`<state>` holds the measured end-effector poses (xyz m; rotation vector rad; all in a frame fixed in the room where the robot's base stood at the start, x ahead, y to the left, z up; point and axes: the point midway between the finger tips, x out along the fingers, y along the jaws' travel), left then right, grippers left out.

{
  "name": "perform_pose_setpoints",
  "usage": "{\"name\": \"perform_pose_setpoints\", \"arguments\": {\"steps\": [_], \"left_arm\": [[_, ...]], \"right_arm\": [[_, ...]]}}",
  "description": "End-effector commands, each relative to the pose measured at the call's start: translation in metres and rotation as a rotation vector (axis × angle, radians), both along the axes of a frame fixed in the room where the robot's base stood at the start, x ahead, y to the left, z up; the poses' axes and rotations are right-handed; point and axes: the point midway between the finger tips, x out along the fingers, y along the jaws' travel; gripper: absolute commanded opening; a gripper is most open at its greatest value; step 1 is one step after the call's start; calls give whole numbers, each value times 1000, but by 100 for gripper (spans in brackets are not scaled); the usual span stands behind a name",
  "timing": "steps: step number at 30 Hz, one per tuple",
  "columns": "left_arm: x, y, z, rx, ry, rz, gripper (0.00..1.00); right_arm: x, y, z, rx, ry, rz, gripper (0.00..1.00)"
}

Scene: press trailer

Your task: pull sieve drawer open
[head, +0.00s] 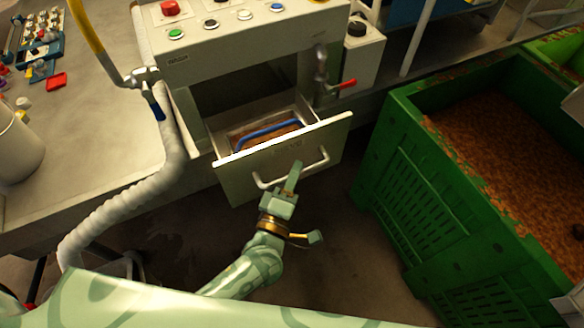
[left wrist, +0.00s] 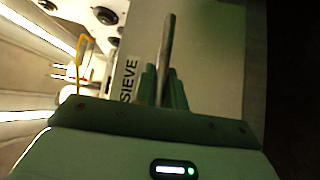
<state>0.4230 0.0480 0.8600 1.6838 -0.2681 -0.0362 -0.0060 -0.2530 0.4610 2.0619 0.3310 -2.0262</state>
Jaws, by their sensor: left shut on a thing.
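The sieve drawer (head: 240,180) is a pale box front under the control panel, and it stands partly pulled out. Inside it I see a blue-rimmed sieve (head: 268,131) with brown material. My left gripper (head: 293,178) is shut on the drawer's bar handle (head: 322,160), near the handle's middle. In the left wrist view the fingers (left wrist: 165,88) close around the handle bar (left wrist: 167,45), beside a label reading SIEVE (left wrist: 130,80). My right gripper is not in view.
A large green crate (head: 395,165) full of brown crumbs stands close on the right. A grey corrugated hose (head: 125,205) hangs at the left. A valve with a red lever (head: 347,84) sits above the drawer's right side. Dark floor lies below the drawer.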

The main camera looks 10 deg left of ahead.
Motion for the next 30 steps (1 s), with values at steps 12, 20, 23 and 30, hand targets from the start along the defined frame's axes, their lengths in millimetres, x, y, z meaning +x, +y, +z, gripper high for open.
{"name": "perform_pose_setpoints", "arguments": {"steps": [12,20,23,30], "left_arm": [[0,0,-1,0,2,0,34],[-5,1,-1,0,2,0,34],[-20,4,-4,3,4,0,34],[-82,17,-12,2,6,-2,34]], "right_arm": [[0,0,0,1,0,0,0],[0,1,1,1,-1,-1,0],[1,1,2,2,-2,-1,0],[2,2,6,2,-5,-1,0]]}}
